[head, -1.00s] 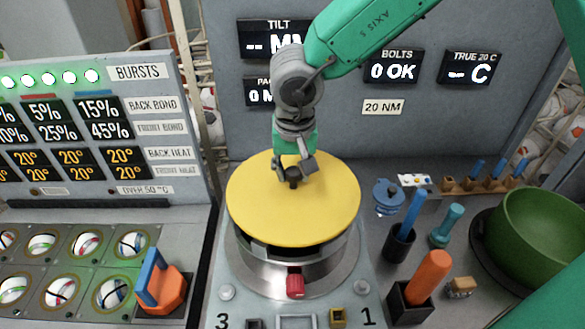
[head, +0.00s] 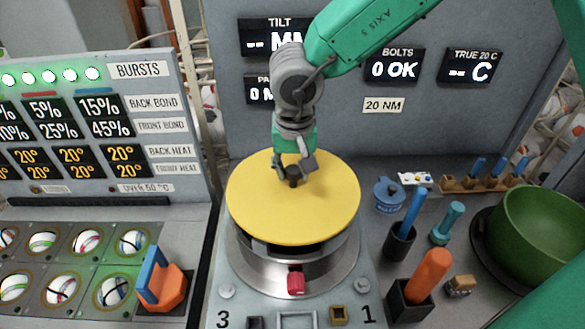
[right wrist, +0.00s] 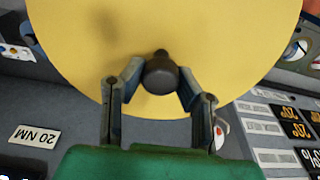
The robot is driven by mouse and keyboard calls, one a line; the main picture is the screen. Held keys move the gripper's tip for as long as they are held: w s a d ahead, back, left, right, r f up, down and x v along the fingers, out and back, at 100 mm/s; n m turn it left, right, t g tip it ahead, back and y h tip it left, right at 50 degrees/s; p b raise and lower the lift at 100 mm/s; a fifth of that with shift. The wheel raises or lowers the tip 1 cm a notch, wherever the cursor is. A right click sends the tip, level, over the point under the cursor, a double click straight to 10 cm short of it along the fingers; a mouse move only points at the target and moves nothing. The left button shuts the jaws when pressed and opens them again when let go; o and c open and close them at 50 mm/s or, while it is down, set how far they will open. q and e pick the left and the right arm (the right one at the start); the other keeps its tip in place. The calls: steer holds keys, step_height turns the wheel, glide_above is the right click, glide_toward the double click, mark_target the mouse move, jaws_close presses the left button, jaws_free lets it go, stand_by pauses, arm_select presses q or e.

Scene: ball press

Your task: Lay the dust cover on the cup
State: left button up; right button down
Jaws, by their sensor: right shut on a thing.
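The dust cover (head: 270,222) is a yellow disc with a dark knob (right wrist: 161,73) at its middle. My right gripper (head: 293,173) comes down from above and is shut on the knob; the right wrist view shows a finger on each side of it. In the head view the disc lies over the metal cup (head: 318,268), with a dark gap showing between its front edge and the cup's rim. Whether the disc touches the cup anywhere is hidden. My left gripper is not in view.
To the right stand a green bowl (head: 543,235), a blue lidded pot (head: 389,196), an orange-handled tool (head: 432,272) in a holder and a wooden rack (head: 480,181). An orange and blue block (head: 165,284) stands left.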

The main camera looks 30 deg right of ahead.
steer(key=shift+f, duration=0.8)
steer(key=c, duration=1.1)
jaws_free()
steer(key=r, duration=0.4)
steer(key=s+r, duration=0.1)
steer(key=r, duration=0.6)
steer(key=shift+s+a+r, duration=0.2)
steer(key=shift+a+r, duration=0.1)
steer(key=shift+r, duration=0.1)
